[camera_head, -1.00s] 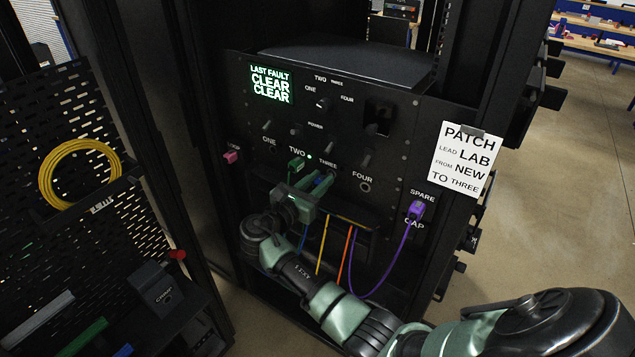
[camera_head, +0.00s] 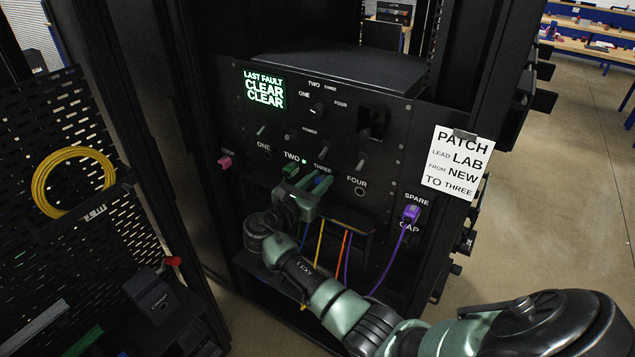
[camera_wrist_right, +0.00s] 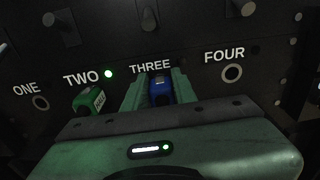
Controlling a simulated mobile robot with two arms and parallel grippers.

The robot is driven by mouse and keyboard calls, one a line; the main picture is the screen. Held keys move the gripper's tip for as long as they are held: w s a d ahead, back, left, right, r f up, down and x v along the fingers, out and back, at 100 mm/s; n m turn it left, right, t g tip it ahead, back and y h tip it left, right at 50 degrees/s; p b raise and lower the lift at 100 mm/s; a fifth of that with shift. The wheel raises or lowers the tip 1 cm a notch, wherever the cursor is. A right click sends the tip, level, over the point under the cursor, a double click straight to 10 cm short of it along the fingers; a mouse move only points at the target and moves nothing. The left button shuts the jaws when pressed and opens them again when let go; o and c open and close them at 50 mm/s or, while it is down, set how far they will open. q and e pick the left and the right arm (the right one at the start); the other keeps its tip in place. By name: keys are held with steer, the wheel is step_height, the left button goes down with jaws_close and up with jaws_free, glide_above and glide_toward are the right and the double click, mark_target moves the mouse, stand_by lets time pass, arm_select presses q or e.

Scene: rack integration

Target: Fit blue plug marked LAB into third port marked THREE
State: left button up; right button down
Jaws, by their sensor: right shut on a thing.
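My right gripper (camera_head: 312,190) is shut at the patch panel (camera_head: 385,170), just under the label THREE. In the right wrist view the two green fingers (camera_wrist_right: 160,98) stand on either side of a blue plug (camera_wrist_right: 161,90). The plug is right below the word THREE and covers the third port. I cannot tell how deep it sits, and I cannot read a mark on it. A green plug (camera_wrist_right: 89,100) sits in port TWO, beside the fingers, under a lit green lamp. Port ONE (camera_wrist_right: 41,102) and port FOUR (camera_wrist_right: 232,73) are empty. My left gripper is out of view.
A purple plug (camera_head: 411,214) sits at SPARE, its cable hanging down. A pink plug (camera_head: 225,162) is at LOOP. Blue, yellow and orange cables hang below my gripper. A white card (camera_head: 456,163) reads PATCH LEAD LAB FROM NEW TO THREE. A yellow cable coil (camera_head: 72,180) hangs at left.

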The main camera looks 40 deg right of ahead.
mark_target(317, 183)
steer(key=shift+w+d, duration=0.1)
steer(key=shift+d, duration=0.1)
steer(key=c, duration=1.1)
jaws_free()
steer(key=shift+o, duration=0.2)
steer(key=b+v, duration=0.2)
steer(key=v, duration=0.4)
steer(key=shift+a, duration=0.4)
steer(key=shift+s+a, duration=0.35)
steer(key=shift+a, duration=0.05)
